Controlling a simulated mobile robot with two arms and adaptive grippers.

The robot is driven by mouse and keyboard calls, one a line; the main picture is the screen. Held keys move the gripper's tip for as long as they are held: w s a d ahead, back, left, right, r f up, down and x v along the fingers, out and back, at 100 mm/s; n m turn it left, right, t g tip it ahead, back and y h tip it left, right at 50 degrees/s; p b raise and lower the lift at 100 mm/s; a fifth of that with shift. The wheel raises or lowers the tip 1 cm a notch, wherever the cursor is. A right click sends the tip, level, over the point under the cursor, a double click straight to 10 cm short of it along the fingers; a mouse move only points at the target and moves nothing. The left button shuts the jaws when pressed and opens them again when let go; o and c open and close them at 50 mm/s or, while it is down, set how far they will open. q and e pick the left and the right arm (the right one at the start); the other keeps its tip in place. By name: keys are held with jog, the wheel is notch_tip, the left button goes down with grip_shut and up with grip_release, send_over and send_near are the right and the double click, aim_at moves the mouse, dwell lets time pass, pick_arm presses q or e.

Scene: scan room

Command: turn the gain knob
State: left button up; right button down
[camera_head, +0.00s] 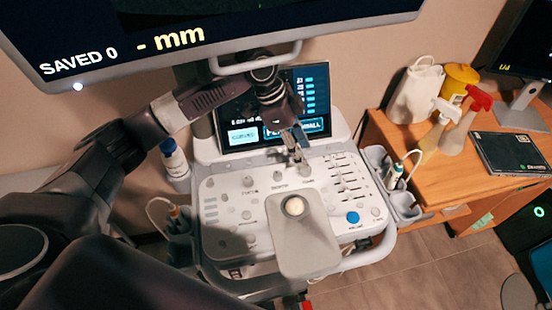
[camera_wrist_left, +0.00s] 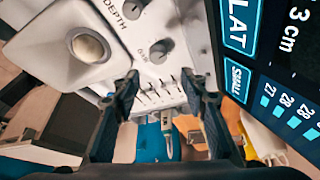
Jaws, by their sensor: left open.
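The gain knob (camera_head: 305,171) is a small grey round knob on the white console panel (camera_head: 335,222), at the right end of a row of knobs below the touch screen. It also shows in the left wrist view (camera_wrist_left: 161,48), with its label partly legible. My left gripper (camera_head: 297,155) reaches down from above, just behind the knob. In the left wrist view its two dark fingers (camera_wrist_left: 160,82) are apart with nothing between them. The knob appears beyond the fingertips, and no contact is visible. My right gripper is in neither view.
The depth knob (camera_wrist_left: 132,8) sits beside the gain knob. A trackball (camera_head: 294,206) on a grey raised rest, sliders (camera_head: 345,178) and a blue button (camera_head: 352,217) are close by. The touch screen (camera_head: 300,100) rises behind. Spray bottles (camera_head: 437,130) stand on the wooden desk at right.

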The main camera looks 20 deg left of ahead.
aim_at(306, 169)
pick_arm(q)
jog(key=x, duration=0.2)
jog(key=p+x, duration=0.1)
jog(key=x, duration=0.1)
jog(key=shift+s+a+f, duration=0.1)
jog(key=shift+s+a, duration=0.2)
jog(key=shift+a, duration=0.05)
jog(key=shift+x, duration=1.1)
jog(key=shift+a, duration=0.15)
jog(key=shift+w, duration=0.1)
grip_shut()
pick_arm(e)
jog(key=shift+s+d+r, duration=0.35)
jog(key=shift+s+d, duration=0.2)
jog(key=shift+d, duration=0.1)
